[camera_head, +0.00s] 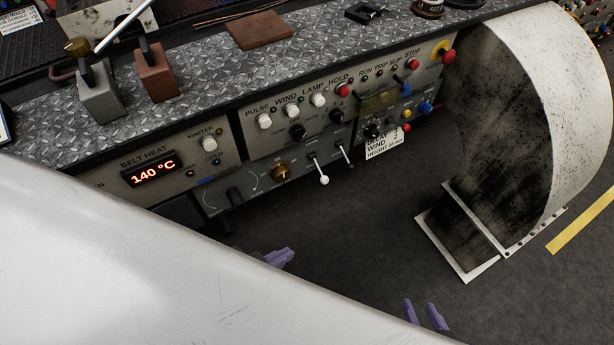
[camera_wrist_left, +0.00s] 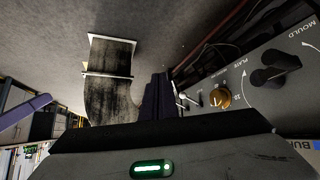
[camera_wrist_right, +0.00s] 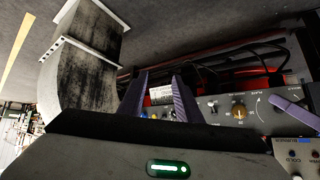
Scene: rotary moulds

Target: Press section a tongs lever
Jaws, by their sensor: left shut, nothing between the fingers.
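Two small toggle levers stick out of the lower grey panel (camera_head: 270,178) in the head view. I cannot read which is the tongs lever. Levers also show beside the brass knob in the left wrist view (camera_wrist_left: 184,100). My left gripper (camera_head: 287,257), purple-fingered, is shut and empty, below and left of the white-tipped lever in the head view, apart from it. My right gripper (camera_head: 427,314) is open and empty, lower right; its spread fingers show in the right wrist view (camera_wrist_right: 158,95).
A brass knob (camera_head: 281,172) and a black rotary knob (camera_head: 234,194) sit left of the levers. Above are white buttons, a red button (camera_head: 343,90) and a yellow-ringed stop button (camera_head: 447,56). A paper tag (camera_head: 384,145) hangs at right. A large curved chute (camera_head: 560,110) stands right; floor between is clear.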

